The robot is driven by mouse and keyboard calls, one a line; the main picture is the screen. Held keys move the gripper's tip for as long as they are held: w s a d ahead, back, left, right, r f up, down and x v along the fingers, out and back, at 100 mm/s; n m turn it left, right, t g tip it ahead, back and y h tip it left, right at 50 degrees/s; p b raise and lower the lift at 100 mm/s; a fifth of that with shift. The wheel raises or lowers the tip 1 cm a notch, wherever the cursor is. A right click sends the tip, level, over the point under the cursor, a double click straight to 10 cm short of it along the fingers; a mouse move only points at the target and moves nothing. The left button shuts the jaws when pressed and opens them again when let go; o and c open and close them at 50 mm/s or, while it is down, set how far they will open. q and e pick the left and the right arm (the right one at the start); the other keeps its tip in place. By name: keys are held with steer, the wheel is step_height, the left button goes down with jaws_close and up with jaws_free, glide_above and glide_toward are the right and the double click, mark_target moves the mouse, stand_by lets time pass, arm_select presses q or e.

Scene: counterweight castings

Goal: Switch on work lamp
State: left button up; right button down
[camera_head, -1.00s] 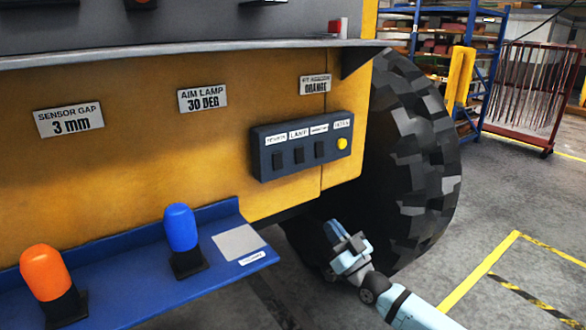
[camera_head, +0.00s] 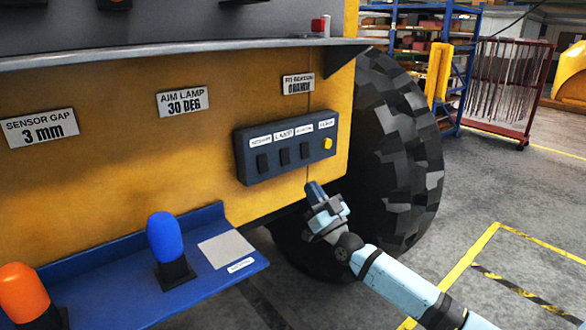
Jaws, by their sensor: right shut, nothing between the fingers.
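A dark blue switch box (camera_head: 286,147) is mounted on the yellow machine side. It carries several black rocker switches under white labels and a round yellow button (camera_head: 327,144) at its right end. The middle label appears to read LAMP, and a black switch (camera_head: 284,156) sits below it. My right gripper (camera_head: 314,190) is shut and empty, its tip pointing up just below the box's right part, apart from the switches in the picture. The work lamp itself is not clearly identifiable. My left gripper is not in view.
A blue shelf (camera_head: 130,275) on the lower left holds a blue beacon (camera_head: 165,238) and an orange beacon (camera_head: 22,290). A large black tyre (camera_head: 400,150) stands right of the box, behind my right arm. A grey ledge (camera_head: 180,55) juts out above.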

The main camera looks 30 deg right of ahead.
mark_target(286, 159)
steer(key=w+r, duration=0.1)
steer(key=w, duration=0.1)
steer(key=w+r, duration=0.1)
steer(key=w, duration=0.1)
steer(key=w+p, duration=0.1)
steer(key=w, duration=0.1)
steer(key=shift+w+a+r, duration=0.25)
steer(key=shift+w+r, duration=0.15)
steer(key=shift+w+f, duration=0.15)
steer(key=shift+w, duration=0.4)
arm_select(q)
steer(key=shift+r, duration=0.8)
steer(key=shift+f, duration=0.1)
